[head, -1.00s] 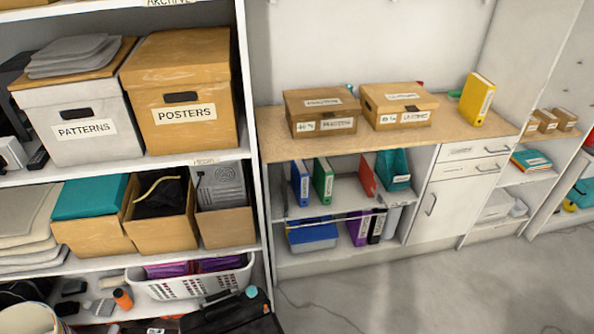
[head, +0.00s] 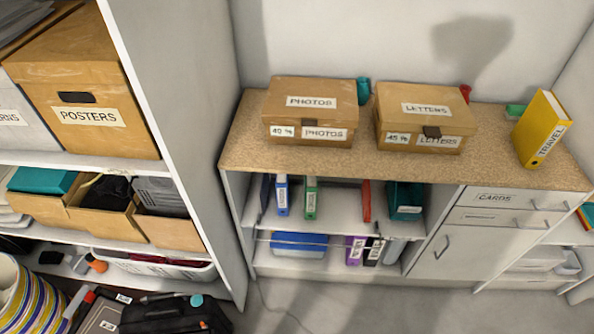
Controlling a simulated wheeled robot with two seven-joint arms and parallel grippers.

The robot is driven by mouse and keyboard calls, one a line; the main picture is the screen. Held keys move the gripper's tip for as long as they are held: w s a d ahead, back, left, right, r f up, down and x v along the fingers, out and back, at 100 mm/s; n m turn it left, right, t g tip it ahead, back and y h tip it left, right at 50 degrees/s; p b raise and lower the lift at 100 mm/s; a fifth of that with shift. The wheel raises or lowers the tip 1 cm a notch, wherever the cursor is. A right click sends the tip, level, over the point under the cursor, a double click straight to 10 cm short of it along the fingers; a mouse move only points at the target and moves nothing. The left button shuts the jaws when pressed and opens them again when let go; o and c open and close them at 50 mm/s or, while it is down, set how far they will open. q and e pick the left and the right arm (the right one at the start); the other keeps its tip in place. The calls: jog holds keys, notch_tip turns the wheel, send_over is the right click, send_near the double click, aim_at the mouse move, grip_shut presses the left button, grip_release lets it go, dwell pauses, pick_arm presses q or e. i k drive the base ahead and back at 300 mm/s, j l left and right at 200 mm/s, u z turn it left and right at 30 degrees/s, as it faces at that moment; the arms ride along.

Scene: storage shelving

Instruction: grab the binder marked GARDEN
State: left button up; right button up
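Several binders are in view, but I cannot read GARDEN on any of them. A yellow binder (head: 541,130) stands on the wooden counter and its label reads TRAVEL. On the shelf below the counter stand a blue binder (head: 282,196), a green binder (head: 311,199), a red binder (head: 367,201) and a teal holder (head: 405,200). On the lower shelf stand a purple binder (head: 355,250) and a black binder (head: 375,251). The labels on these lower ones are too small to read. Neither of my grippers is in view.
The counter (head: 245,150) also holds a PHOTOS box (head: 311,92) and a LETTERS box (head: 426,98). A CARDS drawer (head: 510,199) is at right. Shelving with a POSTERS box (head: 85,75) stands close at left. Floor before the counter shows some free room.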

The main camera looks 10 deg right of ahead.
aim_at(281, 181)
jog(key=i+l+u, duration=0.1)
jog(key=l, duration=0.4)
jog(key=i+l+u, duration=0.1)
jog(key=l, duration=0.4)
jog(key=l+u, duration=0.1)
jog(key=l, duration=0.45)
jog(key=i, duration=0.05)
